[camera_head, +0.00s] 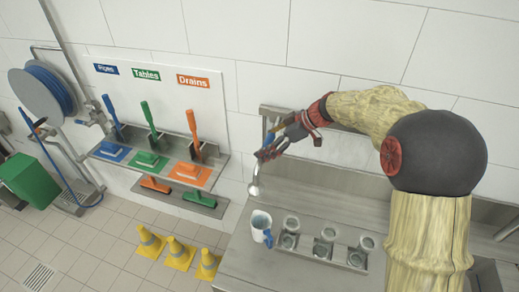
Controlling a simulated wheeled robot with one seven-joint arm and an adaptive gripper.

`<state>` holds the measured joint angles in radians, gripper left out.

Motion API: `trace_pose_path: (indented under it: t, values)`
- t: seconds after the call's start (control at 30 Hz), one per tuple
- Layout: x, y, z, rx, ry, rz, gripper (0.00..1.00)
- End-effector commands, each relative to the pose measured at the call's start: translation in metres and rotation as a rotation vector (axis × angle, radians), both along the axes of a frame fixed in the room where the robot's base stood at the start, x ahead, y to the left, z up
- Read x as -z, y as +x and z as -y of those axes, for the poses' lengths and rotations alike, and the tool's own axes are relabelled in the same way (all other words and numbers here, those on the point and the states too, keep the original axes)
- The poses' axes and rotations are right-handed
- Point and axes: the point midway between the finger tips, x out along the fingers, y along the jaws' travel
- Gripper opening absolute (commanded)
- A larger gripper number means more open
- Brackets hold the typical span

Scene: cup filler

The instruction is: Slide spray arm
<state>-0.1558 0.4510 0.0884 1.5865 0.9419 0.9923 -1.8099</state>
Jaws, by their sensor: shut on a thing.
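The spray arm (254,188) shows as a metal spout hanging down at the left end of the steel counter, in front of the wall. A blue part shows just above it, beside my gripper. My gripper (263,157) reaches in from the right and is shut on the spray arm near the top of the spout. The fingers hide the place where they hold it. A pale mug (260,222) with a blue handle stands on the counter below the spout, apart from it.
Several glasses (324,249) stand in a holder right of the mug. The steel counter (257,275) is bare in front. Left are a wall rack with blue, green and orange brushes (148,158), yellow cones (179,254), a hose reel (45,92) and a green bin (28,181).

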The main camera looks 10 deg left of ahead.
Motion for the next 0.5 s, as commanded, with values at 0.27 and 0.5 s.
trace_pose_path:
  t: [0.27,0.5]
  values:
    - [0.001,-0.001,0.017,0.002,-0.001,0.003,0.45]
    - [-0.001,-0.002,0.018,0.002,-0.001,0.003,0.45]
